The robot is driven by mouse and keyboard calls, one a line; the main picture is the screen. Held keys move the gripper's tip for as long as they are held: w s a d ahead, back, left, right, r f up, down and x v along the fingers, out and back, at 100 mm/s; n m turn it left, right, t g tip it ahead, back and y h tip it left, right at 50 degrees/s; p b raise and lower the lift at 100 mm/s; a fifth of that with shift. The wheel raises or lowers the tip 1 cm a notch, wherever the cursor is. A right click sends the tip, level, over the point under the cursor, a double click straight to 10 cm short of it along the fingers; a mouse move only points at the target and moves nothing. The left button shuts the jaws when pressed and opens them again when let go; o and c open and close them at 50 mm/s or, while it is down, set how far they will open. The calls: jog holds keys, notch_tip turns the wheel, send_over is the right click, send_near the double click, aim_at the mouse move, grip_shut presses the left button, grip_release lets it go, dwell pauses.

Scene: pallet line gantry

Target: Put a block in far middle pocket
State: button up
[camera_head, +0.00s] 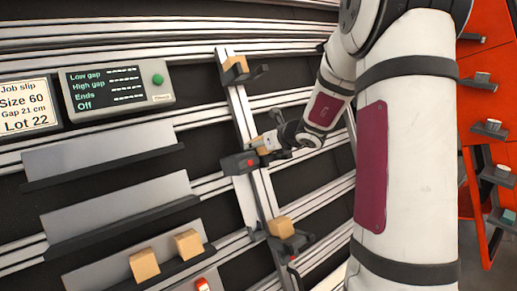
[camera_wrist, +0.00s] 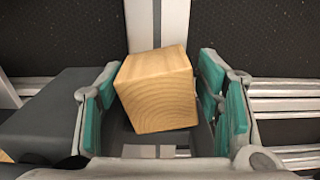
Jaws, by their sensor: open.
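My gripper (camera_wrist: 162,92) is open in the wrist view, with its teal pads on either side of a light wooden block (camera_wrist: 158,88). The block sits a little turned between the pads, and I cannot tell whether either pad touches it. In the head view my gripper (camera_head: 268,143) is at the middle of the upright rail, beside a dark unit with a red spot (camera_head: 243,163). Its fingers and my wrist mostly hide the block there. Other blocks sit on the rail's top bracket (camera_head: 235,65) and lower bracket (camera_head: 281,228). I cannot tell which place is the far middle pocket.
Three sloped grey shelves stand at left; the lowest (camera_head: 100,283) holds two blocks (camera_head: 144,264) (camera_head: 188,243), and the upper two are empty. A control panel (camera_head: 118,85) and a job slip (camera_head: 26,104) are above. An orange rack (camera_head: 485,100) stands at far right.

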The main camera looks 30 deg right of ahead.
jog(key=c, duration=1.2)
jog(key=shift+s+a+f+b, duration=0.15)
jog(key=shift+a+f+b, duration=0.3)
jog(key=shift+a+b, duration=0.2)
jog(key=o, duration=1.5)
jog(key=shift+c, duration=0.2)
jog(key=v, duration=1.2)
jog(key=shift+d, duration=0.3)
